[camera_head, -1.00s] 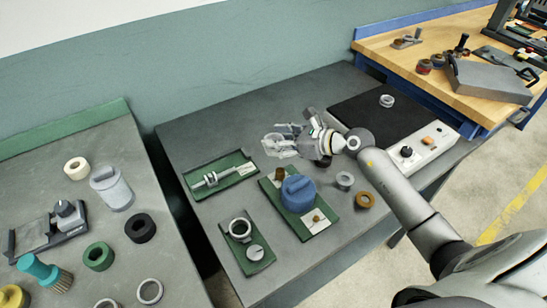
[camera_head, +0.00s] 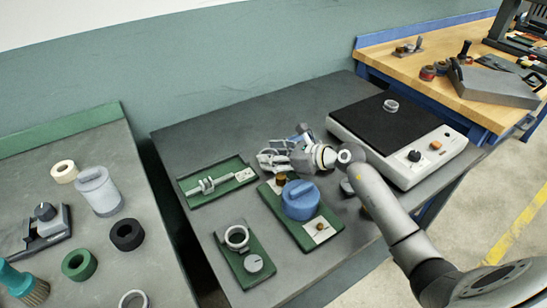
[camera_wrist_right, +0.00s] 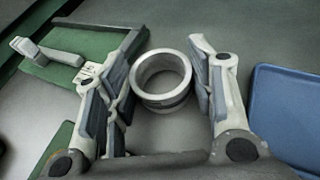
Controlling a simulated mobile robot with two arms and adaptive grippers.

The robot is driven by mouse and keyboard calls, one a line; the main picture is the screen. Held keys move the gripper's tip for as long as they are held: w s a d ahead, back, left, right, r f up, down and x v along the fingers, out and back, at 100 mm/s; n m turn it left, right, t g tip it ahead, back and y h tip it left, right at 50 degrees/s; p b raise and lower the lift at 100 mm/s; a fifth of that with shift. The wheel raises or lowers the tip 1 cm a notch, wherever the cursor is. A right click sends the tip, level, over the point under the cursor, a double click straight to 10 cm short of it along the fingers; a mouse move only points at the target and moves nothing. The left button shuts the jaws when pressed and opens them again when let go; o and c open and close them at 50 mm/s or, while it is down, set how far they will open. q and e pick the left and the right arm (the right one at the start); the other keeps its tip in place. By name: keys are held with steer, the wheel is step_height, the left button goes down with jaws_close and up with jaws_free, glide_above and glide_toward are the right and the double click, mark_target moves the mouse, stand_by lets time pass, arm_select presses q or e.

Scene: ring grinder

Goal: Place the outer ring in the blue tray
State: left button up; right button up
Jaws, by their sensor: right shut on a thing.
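A pale grey metal ring (camera_wrist_right: 164,103), the outer ring as far as I can tell, sits between the fingers of my right gripper (camera_wrist_right: 166,75) in the right wrist view. The gripper is shut on it. In the head view my right gripper (camera_head: 270,157) is over the grey table, behind the green tray with the blue round container. The held ring cannot be made out there. The blue tray (camera_wrist_right: 288,108) shows at the right edge of the right wrist view, beside the right finger. My left gripper is not in view.
A green tray (camera_head: 225,192) with a metal shaft lies left of the gripper. The blue container (camera_head: 300,200) stands close in front. Another green tray (camera_head: 256,270) holds a ring. The black-topped grinder (camera_head: 385,126) with a ring (camera_head: 390,105) stands at right.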

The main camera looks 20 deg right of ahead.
steer(key=shift+f, duration=0.1)
steer(key=o, duration=0.8)
steer(key=shift+o, duration=0.2)
